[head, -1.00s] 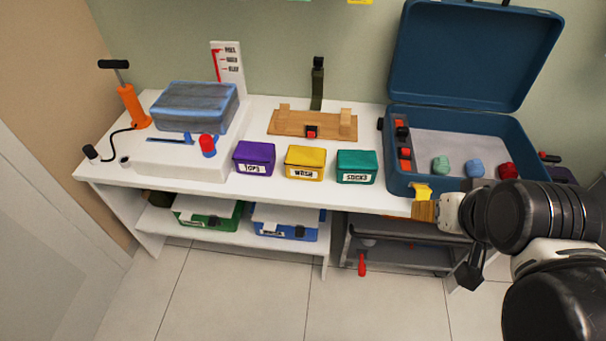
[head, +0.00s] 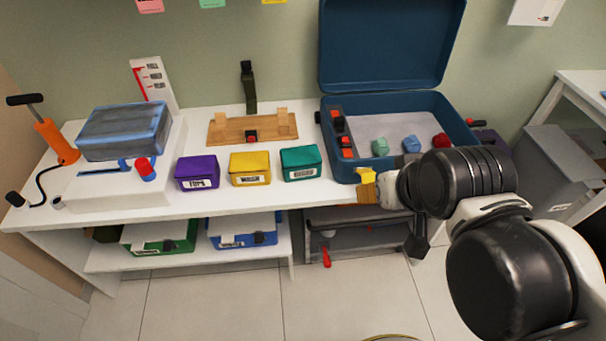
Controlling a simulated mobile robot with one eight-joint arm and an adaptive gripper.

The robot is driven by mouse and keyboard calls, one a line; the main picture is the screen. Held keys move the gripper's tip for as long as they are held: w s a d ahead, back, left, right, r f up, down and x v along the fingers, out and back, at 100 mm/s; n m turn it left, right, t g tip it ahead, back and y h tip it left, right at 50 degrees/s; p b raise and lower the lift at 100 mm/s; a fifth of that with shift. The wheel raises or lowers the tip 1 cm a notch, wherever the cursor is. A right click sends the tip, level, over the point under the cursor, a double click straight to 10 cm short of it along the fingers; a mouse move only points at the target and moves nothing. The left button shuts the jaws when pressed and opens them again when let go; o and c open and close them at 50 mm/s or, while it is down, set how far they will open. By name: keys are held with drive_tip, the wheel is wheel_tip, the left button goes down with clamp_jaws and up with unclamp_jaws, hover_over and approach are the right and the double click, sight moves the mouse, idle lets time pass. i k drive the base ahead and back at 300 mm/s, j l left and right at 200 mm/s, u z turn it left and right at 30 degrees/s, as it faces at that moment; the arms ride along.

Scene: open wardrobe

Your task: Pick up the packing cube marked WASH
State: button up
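The yellow packing cube marked WASH (head: 250,164) stands on the white bench top, between the purple cube marked TOPS (head: 198,168) and the green-teal cube (head: 300,158), whose label is too small to read now. Its front label and top are unobstructed. My gripper (head: 367,186) is at the right, over the bench's front edge by the suitcase corner, well apart from the yellow cube. Yellow and brown parts show at its tip. I cannot tell whether its fingers are open or shut.
An open blue suitcase (head: 468,132) stands right of the cubes, with several small items inside. A wooden board (head: 225,130) lies behind the cubes. A grey-blue bundle (head: 125,132) sits on a white box at left. The bench strip before the cubes is clear. Green and blue boxes (head: 240,232) sit below.

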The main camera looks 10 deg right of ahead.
sight(248, 168)
drive_tip(key=j+u, duration=0.25)
drive_tip(key=j, duration=0.15)
drive_tip(key=i+j+u, duration=0.15)
drive_tip(key=j+u, duration=0.15)
drive_tip(key=i+j+u, duration=0.1)
drive_tip(key=j+u, duration=0.15)
drive_tip(key=j, duration=0.15)
drive_tip(key=i+j+u, duration=0.25)
drive_tip(key=k+j, duration=0.1)
